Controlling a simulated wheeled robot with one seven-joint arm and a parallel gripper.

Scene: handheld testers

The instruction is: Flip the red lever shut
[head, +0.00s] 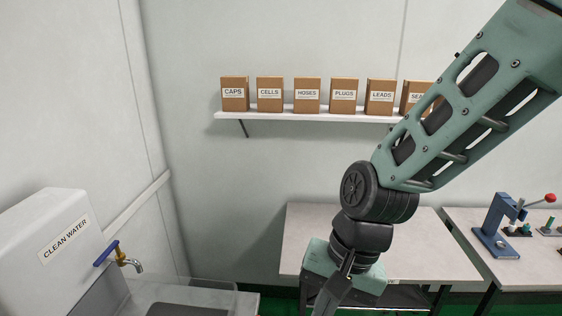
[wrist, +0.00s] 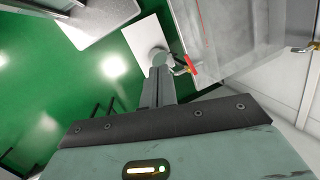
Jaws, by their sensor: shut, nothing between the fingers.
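The red lever (wrist: 190,65) shows in the wrist view as a short red handle on a small brass-coloured fitting (wrist: 180,71). It lies just right of my fingertips; I cannot tell if they touch it. My gripper (wrist: 160,62) is shut and empty. In the head view my gripper (head: 332,296) points down in front of the table, its tips cut off by the bottom edge. This red lever is not visible in the head view.
A clean water tank (head: 50,235) with a blue-handled tap (head: 125,258) stands at left, by a clear basin (head: 205,297). A table (head: 310,235) stands behind my arm. A blue press (head: 494,225) with a red knob is at right. Boxes line a wall shelf (head: 290,114).

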